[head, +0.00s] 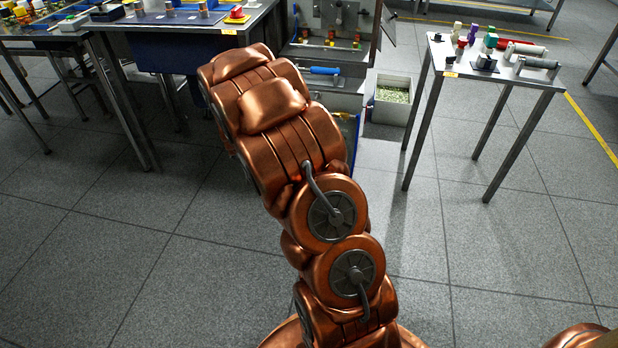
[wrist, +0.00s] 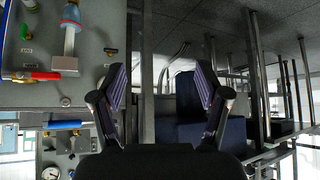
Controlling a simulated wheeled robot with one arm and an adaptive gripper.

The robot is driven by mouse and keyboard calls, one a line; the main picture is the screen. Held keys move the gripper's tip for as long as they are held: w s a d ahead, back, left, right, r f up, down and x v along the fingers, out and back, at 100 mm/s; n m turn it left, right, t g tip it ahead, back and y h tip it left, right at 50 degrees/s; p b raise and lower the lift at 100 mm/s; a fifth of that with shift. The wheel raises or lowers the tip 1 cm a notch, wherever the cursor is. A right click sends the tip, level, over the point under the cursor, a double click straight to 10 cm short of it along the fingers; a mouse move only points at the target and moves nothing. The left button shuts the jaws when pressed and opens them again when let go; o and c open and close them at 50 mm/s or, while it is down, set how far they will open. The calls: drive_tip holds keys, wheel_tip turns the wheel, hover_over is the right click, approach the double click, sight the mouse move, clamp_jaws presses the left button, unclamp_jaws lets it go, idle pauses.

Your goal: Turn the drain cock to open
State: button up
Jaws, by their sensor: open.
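My gripper (wrist: 160,80) is open, with nothing between its two dark ridged fingers in the wrist view. In the head view it is hidden behind my copper arm. A grey equipment panel (wrist: 90,90) fills the left of the wrist view, left of the fingers. A blue handle (head: 320,70) and a yellow piece (head: 345,116) show on the rig in the head view. I cannot tell which fitting is the drain cock.
A side table (head: 543,82) with small coloured objects stands at right. A white bin (head: 392,112) of greenish bits is beside the rig. A workbench (head: 215,27) stands at left. Open grey floor (head: 130,270) lies in front.

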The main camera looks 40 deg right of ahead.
drive_tip(key=w+d+f+m+t+h+b, duration=0.1)
drive_tip(key=w+d+f+h+b, duration=0.15)
drive_tip(key=d+f, duration=0.5)
drive_tip(key=w+d+f+m+t+h+b, duration=0.1)
drive_tip(key=w+d+f+t+h+b, duration=0.2)
drive_tip(key=d+f, duration=0.5)
drive_tip(key=s+d+f+m+h+b, duration=0.2)
drive_tip(key=s+d+f+h+b, duration=0.15)
drive_tip(key=f, duration=0.45)
drive_tip(key=s+d+f+m+h+b, duration=0.1)
drive_tip(key=s+d+f+h+b, duration=0.2)
drive_tip(key=f, duration=0.4)
drive_tip(key=w+d+y+b, duration=0.1)
drive_tip(key=w+d+b, duration=0.2)
drive_tip(key=d, duration=0.4)
drive_tip(key=shift+w+g+b, duration=0.35)
drive_tip(key=shift+w+g, duration=0.05)
drive_tip(key=shift+w, duration=0.1)
drive_tip(key=shift+r, duration=0.1)
drive_tip(key=c, duration=1.2)
drive_tip(key=shift+o, duration=0.2)
